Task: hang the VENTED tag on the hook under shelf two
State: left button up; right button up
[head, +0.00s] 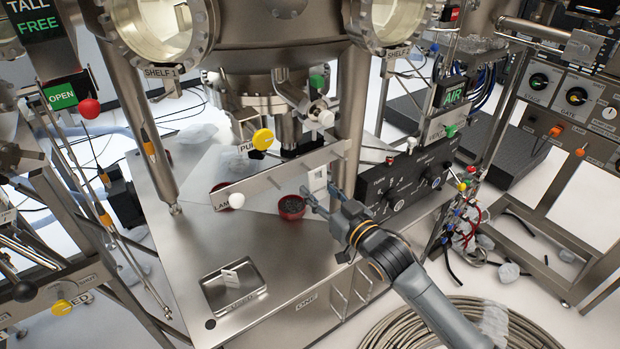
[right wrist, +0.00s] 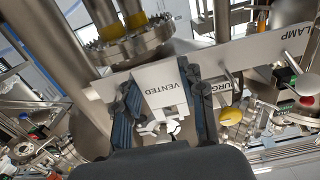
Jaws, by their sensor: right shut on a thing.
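The white VENTED tag (right wrist: 168,86) sits between the fingers of my right gripper (right wrist: 163,112), its lettering upside down in the right wrist view. In the head view the right gripper (head: 318,196) is shut on the tag (head: 317,179), at the right part of a pale metal bar (head: 268,182). I cannot tell whether the tag still touches the bar or a peg on it. A shelf label (head: 397,51), partly hidden, is at upper right, below the right round port. I cannot make out the hook under it. My left gripper is not in view.
A red bowl (head: 291,207) of dark bits stands below the bar. A metal tray (head: 233,286) holding white pieces lies at the front. A thick metal leg (head: 352,120) rises just right of the tag. A black control box (head: 410,180) stands to the right.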

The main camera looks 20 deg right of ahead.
jog(key=shift+s+d+r, duration=0.1)
jog(key=shift+s+d, duration=0.05)
jog(key=shift+s, duration=0.25)
jog(key=shift+p+v, duration=0.8)
jog(key=shift+v, duration=0.5)
jog(key=p, duration=0.2)
send_near(319, 191)
jog(key=shift+x, duration=1.15)
jog(key=shift+r, duration=0.1)
